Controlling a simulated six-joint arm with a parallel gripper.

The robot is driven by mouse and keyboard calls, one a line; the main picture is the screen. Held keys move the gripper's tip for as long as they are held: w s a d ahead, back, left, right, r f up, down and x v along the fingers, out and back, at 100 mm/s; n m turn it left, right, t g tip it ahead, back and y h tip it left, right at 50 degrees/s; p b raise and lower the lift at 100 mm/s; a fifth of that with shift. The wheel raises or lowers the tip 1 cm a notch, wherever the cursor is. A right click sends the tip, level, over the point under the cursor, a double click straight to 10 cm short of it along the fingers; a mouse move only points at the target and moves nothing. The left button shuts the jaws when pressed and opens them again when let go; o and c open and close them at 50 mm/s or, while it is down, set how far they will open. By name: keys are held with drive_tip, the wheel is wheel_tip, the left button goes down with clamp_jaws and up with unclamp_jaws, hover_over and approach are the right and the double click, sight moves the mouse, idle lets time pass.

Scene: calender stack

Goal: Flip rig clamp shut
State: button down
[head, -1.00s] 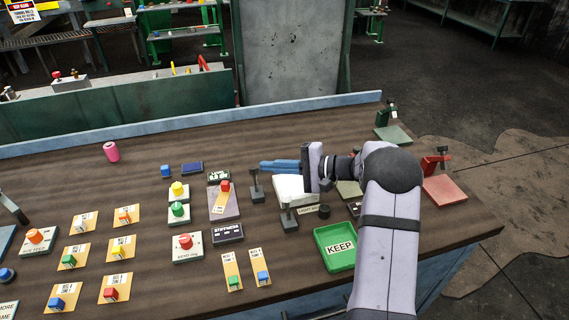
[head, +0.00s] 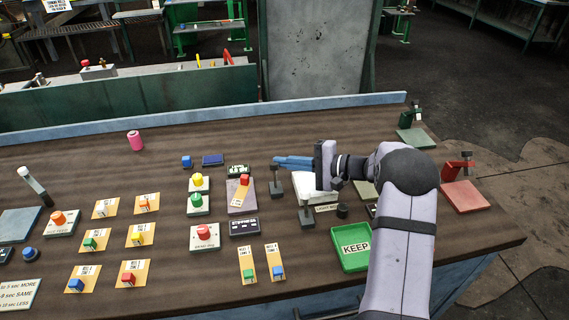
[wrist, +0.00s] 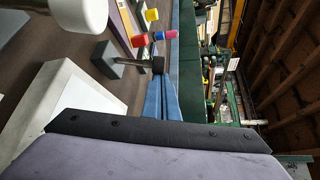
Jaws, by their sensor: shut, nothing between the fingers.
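My gripper (head: 280,161) has two blue fingers lying together, shut and empty, pointing left over the workbench. In the wrist view its fingers (wrist: 162,85) reach up beside a dark post with a black tip. That post (head: 276,183), on a small grey base, stands at the left side of a white block (head: 322,190). A second similar post (head: 306,212) stands in front of the block. These two posts may be the rig's clamp parts; I cannot tell for sure. In the head view the fingertips overlap the first post's top; contact is unclear.
A green clamp-like stand (head: 416,138) and a red one (head: 467,195) stand at the right edge. A green KEEP tray (head: 348,262) is in front. Several button boxes and cards fill the left. The back bench strip is fairly clear.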

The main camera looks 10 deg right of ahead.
sight(276, 169)
drive_tip(key=shift+s+f+b, duration=0.15)
drive_tip(key=shift+s+b, duration=0.75)
drive_tip(key=shift+b, duration=1.3)
drive_tip(key=s+n+t+b, duration=0.1)
drive_tip(key=b, duration=0.2)
drive_tip(key=shift+s+r+b, duration=0.35)
drive_tip(key=shift+s+b, duration=0.35)
drive_tip(key=shift+b, duration=0.35)
drive_tip(key=shift+s+f+y+b, duration=0.1)
drive_tip(key=shift+s+y+b, duration=0.25)
drive_tip(key=shift+b, duration=0.2)
drive_tip(key=shift+s+a+f, duration=0.1)
drive_tip(key=shift+s, duration=0.1)
drive_tip(key=shift+s+d+b, duration=0.25)
drive_tip(key=shift+d+b, duration=0.05)
drive_tip(key=shift+d, duration=0.25)
drive_tip(key=shift+r+b+v, duration=0.2)
drive_tip(key=shift+v, duration=1.35)
drive_tip(key=shift+r+b+v, duration=0.15)
drive_tip(key=shift+r+v, duration=0.05)
drive_tip(key=shift+v, duration=1.35)
drive_tip(key=shift+w, duration=0.15)
